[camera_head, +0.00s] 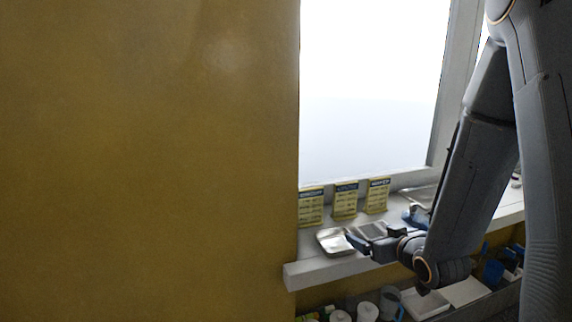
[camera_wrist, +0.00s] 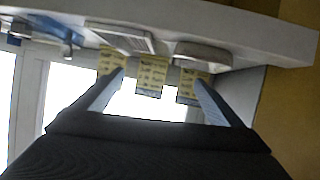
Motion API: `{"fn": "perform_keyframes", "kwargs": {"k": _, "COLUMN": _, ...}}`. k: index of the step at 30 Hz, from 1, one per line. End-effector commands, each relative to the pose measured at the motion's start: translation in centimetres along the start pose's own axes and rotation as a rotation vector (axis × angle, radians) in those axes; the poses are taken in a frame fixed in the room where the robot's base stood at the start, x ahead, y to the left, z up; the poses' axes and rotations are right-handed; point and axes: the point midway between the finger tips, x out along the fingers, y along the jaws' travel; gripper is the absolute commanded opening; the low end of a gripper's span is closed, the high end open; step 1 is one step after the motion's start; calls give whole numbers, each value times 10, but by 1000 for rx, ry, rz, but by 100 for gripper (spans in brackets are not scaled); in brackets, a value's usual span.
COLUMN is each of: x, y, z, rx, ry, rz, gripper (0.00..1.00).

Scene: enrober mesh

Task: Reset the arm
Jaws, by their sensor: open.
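My arm comes down from the upper right in the head view. My gripper (camera_head: 384,230) hangs over the window sill, its fingers spread apart with blue-grey tips, one near the metal tray. In the wrist view the two fingers of my gripper (camera_wrist: 161,80) reach up from the dark palm, wide apart, with nothing held between them. The sill appears upside down there, with the yellow cards beyond the fingertips. My forearm and wrist hide part of the sill in the head view.
A white sill (camera_head: 306,271) carries a shiny metal tray (camera_head: 336,241), a mesh-like tray (camera_head: 372,230) and upright yellow cards (camera_head: 345,200) before a bright window (camera_head: 372,95). A yellow wall (camera_head: 150,160) fills the left. Below are white cups (camera_head: 367,311), a grey jug (camera_head: 390,302) and a white tray (camera_head: 424,303).

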Motion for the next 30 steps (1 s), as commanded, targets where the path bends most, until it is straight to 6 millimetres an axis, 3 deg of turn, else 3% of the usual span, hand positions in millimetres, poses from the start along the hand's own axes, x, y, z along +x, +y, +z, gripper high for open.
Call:
{"fn": "perform_keyframes", "kwargs": {"k": 8, "x": -40, "y": -11, "z": 26, "rx": 37, "ry": -370, "rz": 88, "gripper": 90}}
{"fn": "perform_keyframes", "kwargs": {"k": 15, "x": -107, "y": -42, "z": 52, "rx": 127, "ry": -689, "rz": 114, "gripper": 90}}
{"fn": "perform_keyframes", "kwargs": {"k": 24, "x": -175, "y": -83, "z": 66, "rx": 215, "ry": -934, "rz": 85, "gripper": 90}}
{"fn": "perform_keyframes", "kwargs": {"k": 30, "x": -201, "y": -93, "z": 93, "rx": 224, "ry": -1085, "rz": 67, "gripper": 90}}
